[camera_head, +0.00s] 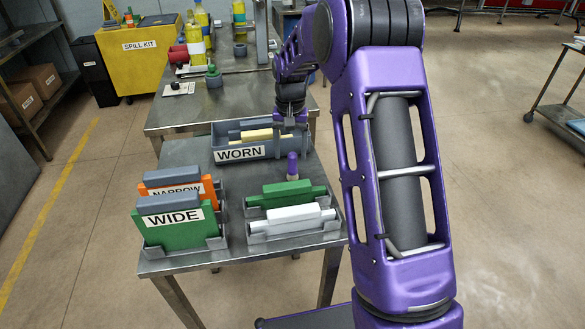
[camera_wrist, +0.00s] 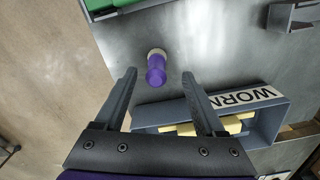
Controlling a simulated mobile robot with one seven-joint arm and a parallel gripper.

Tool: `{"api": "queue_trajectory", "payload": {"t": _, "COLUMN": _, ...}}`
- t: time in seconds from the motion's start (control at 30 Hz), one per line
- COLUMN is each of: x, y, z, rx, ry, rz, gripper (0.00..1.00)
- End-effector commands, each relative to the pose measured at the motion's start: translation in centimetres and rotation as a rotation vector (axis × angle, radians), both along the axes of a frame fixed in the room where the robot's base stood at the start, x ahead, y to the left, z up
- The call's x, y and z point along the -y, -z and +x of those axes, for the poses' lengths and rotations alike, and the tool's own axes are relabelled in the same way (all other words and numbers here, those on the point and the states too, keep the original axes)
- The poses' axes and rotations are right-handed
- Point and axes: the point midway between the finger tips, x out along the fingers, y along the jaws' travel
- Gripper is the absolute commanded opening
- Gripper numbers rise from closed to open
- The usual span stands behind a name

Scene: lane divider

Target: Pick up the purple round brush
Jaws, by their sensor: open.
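The purple round brush (camera_head: 292,163) stands upright on the metal table, between the WORN bin and the green block in its holder. In the wrist view the brush (camera_wrist: 156,70) shows its purple handle, with a pale end at the table. My gripper (camera_head: 290,122) is open and empty, pointing down above the WORN bin in the head view. In the wrist view its two fingers (camera_wrist: 158,76) are spread wide, and the brush appears between and beyond their tips, apart from both.
Green (camera_head: 277,192) and white (camera_head: 296,217) blocks sit in holders at the front right. NARROW (camera_head: 207,184) and WIDE (camera_head: 150,230) holders stand front left. Bare table surrounds the brush.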

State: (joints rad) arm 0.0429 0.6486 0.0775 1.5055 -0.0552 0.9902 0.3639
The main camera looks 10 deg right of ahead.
Motion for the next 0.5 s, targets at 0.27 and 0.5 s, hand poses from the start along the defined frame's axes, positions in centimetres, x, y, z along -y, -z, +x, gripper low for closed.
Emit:
{"api": "queue_trajectory", "payload": {"t": 0.27, "x": 0.2, "y": 1.7, "z": 0.0, "rx": -0.001, "ry": 0.000, "rz": -0.001, "gripper": 0.72}}
{"api": "queue_trajectory", "payload": {"t": 0.5, "x": 0.6, "y": 5.3, "z": 0.1, "rx": -0.002, "ry": 0.000, "rz": 0.001, "gripper": 0.72}}
